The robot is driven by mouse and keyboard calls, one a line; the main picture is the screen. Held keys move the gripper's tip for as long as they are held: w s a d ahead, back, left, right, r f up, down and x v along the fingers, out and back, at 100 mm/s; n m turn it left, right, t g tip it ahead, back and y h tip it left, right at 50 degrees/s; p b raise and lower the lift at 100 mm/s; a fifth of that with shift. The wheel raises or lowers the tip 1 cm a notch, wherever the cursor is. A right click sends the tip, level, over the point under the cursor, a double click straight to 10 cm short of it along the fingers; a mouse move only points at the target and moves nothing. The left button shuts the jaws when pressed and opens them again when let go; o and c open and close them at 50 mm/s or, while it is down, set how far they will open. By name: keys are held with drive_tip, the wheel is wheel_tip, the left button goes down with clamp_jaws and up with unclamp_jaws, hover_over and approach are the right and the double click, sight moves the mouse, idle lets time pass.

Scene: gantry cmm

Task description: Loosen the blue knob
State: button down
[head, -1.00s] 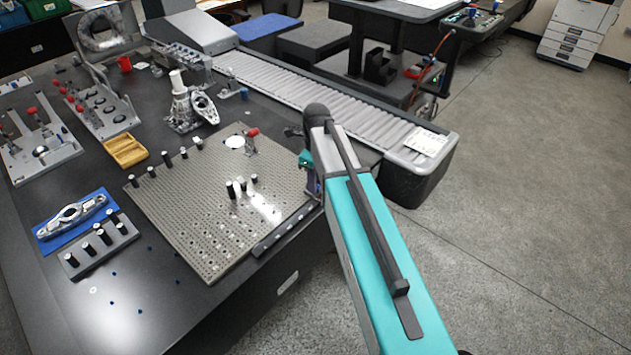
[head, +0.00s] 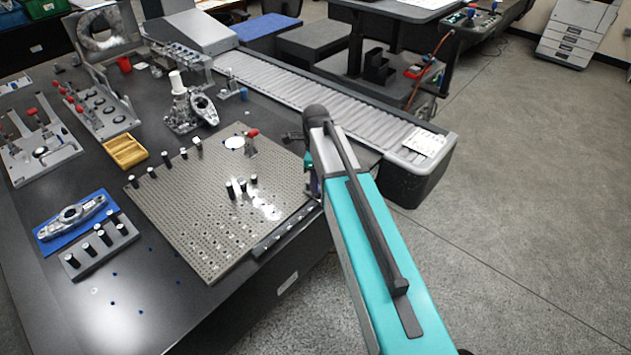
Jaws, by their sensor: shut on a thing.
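My arm reaches away from the camera. Its forearm and dark elbow joint hide most of my wrist, of which a sliver of teal (head: 309,160) shows at the left edge. My gripper is hidden behind the arm, so its jaws and anything between them cannot be seen. I cannot make out a blue knob near the wrist; that spot is covered by the arm. A small blue part (head: 244,94) stands on a grey fixture at the back of the table, too small to identify as a knob.
A perforated plate (head: 205,225) with black-capped pins and a red-handled clamp (head: 250,140) lies left of my arm. A roller conveyor (head: 320,97) runs behind it. A blue mat (head: 48,240) and a pin block (head: 75,266) sit front left. Floor on the right is clear.

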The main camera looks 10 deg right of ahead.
drive_tip(key=shift+n, duration=1)
drive_tip(key=c, duration=1.6)
unclamp_jaws()
drive_tip(key=shift+o, duration=0.2)
drive_tip(key=shift+r, duration=0.2)
wheel_tip(320, 180, up, 14)
drive_tip(key=b, duration=0.1)
drive_tip(key=shift+f+b, duration=0.25)
drive_tip(key=shift+b, duration=0.1)
